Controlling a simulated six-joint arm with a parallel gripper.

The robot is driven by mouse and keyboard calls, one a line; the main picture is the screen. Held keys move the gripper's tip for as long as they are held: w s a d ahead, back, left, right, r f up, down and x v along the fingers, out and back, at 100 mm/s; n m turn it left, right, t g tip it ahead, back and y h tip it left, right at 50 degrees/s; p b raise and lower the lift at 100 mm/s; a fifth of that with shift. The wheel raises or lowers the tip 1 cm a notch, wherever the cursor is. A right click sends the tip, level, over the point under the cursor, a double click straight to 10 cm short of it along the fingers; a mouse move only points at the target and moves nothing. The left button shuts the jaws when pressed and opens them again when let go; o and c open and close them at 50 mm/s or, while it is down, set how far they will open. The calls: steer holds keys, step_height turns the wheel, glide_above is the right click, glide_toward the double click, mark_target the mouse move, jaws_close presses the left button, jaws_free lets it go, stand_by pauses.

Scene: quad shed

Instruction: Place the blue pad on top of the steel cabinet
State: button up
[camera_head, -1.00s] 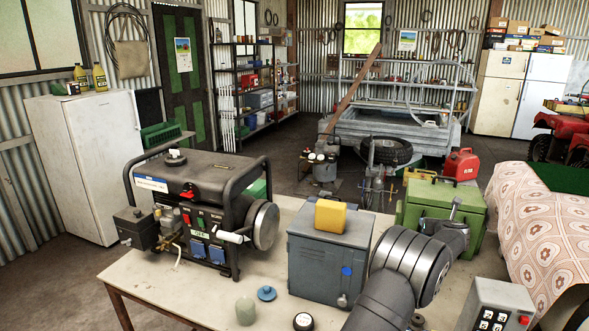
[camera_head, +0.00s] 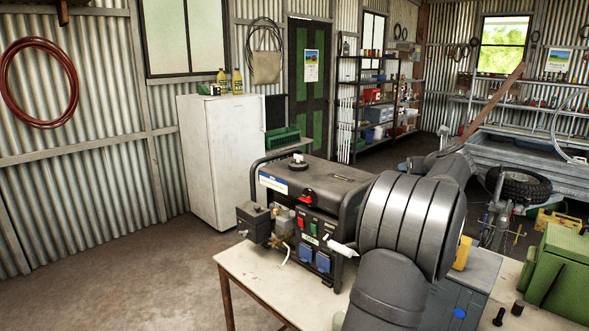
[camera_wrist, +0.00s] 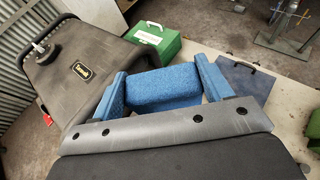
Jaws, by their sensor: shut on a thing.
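In the wrist view, the blue pad (camera_wrist: 163,88) is a textured blue block. My gripper (camera_wrist: 162,76) is shut on it, with one blue finger at each side. In the head view, my arm hides my gripper and the pad. The steel cabinet (camera_head: 462,300) is a grey-blue box with a round blue mark, on the table right of the generator. My arm covers much of it. A yellow thing (camera_head: 462,253) shows at its top, partly hidden. In the wrist view, a blue-grey surface (camera_wrist: 238,88) right of the right finger looks like the cabinet.
A dark generator (camera_head: 300,215) with a tube frame stands on the table (camera_head: 255,272), left of my arm. It fills the left of the wrist view. A green metal box (camera_head: 560,270) is at right, with small dark parts (camera_head: 507,310) before it.

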steer(key=s+a+r+n+y, duration=0.1)
steer(key=a+r+n+y, duration=0.15)
steer(key=a, duration=0.75)
steer(key=s+a+r+n+g+y, duration=0.1)
steer(key=s+a+r, duration=0.15)
steer(key=a, duration=0.65)
steer(key=a+r+n+y, duration=0.15)
steer(key=a+r, duration=0.25)
steer(key=a, duration=0.6)
steer(key=s+a+f, duration=0.3)
steer(key=f, duration=0.9)
steer(key=s+a+f+m, duration=0.1)
steer(key=s+a+f, duration=0.1)
steer(key=f, duration=1.1)
steer(key=s+a+f, duration=0.3)
steer(key=f, duration=0.9)
steer(key=shift+s+a+f+h, duration=0.3)
steer(key=shift+a+h, duration=0.05)
steer(key=shift+h, duration=0.05)
steer(key=shift+r, duration=0.15)
